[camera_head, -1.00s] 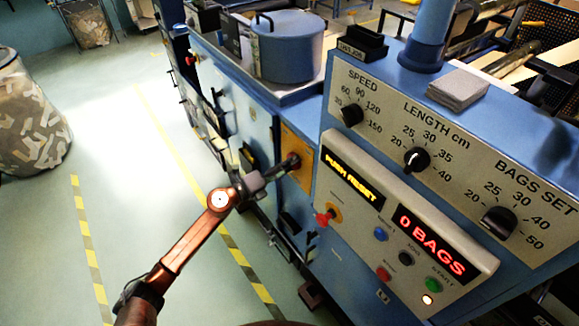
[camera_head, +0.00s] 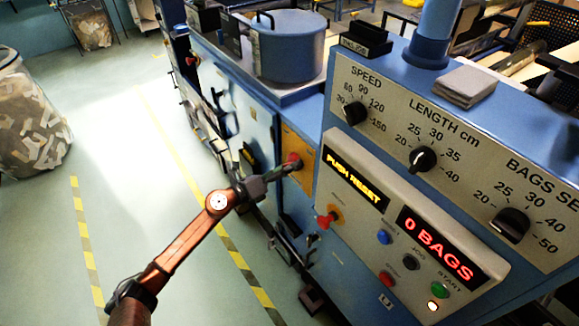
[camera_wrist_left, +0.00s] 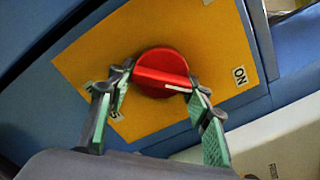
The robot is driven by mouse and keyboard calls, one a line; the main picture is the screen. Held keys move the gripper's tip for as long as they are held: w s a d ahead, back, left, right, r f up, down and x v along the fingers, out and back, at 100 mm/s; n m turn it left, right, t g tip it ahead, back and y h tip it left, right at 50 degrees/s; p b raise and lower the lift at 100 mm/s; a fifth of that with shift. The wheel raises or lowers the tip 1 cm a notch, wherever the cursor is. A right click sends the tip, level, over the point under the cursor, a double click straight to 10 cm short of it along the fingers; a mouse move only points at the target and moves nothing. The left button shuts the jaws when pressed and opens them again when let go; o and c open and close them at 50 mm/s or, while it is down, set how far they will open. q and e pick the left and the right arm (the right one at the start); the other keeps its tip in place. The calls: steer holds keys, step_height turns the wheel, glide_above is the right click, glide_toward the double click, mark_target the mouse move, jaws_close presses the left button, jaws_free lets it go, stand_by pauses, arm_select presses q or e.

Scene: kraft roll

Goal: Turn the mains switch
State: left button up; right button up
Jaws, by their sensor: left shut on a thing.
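The mains switch is a red round knob with a raised bar (camera_wrist_left: 160,76) on a yellow plate (camera_wrist_left: 75,75). In the wrist view, a white mark sits at the bar's right end, on the side of the plate's ON label (camera_wrist_left: 239,75). In the head view, the red switch (camera_head: 294,157) shows partly behind my gripper on the machine's side. My left gripper (camera_wrist_left: 163,84) is shut on the switch, one finger at each end of the bar. It also shows in the head view (camera_head: 285,169). My right gripper is not in view.
The slanted control panel (camera_head: 400,215) with dials and buttons stands right of my gripper. Its displays read PUSH RESET and 0 BAGS. A red-topped knob (camera_head: 325,219) sticks out below the switch. Open floor (camera_head: 120,190) lies to the left.

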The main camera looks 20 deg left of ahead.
arm_select(q)
steer(key=shift+f, duration=0.15)
steer(key=o, duration=1.2)
steer(key=shift+c, duration=0.2)
steer(key=v, duration=1.2)
